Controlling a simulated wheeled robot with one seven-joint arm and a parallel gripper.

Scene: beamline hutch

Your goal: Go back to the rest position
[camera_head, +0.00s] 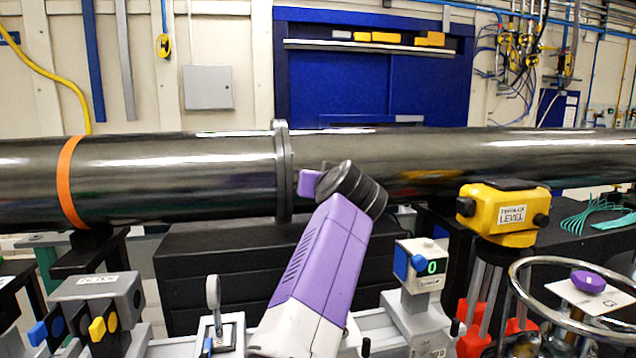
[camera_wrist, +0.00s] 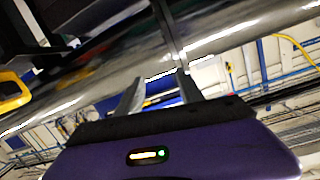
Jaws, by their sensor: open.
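My gripper (camera_wrist: 160,92) shows in the wrist view with its two fingers apart and nothing between them. Its purple body with a small lit indicator fills the bottom of that view. In the head view my purple and white arm rises from the bottom centre toward the long dark steel pipe (camera_head: 190,175). The fingers do not show clearly there. The pipe also crosses the wrist view (camera_wrist: 100,78) at a slant behind the fingers. I cannot tell how far the fingers are from it.
A yellow level instrument (camera_head: 472,207) stands right of my arm, beside a white box with a blue knob (camera_head: 426,252). A grey block with blue and yellow knobs (camera_head: 90,300) and a small round mirror (camera_head: 213,293) stand left. A metal ring (camera_head: 518,268) is at far right.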

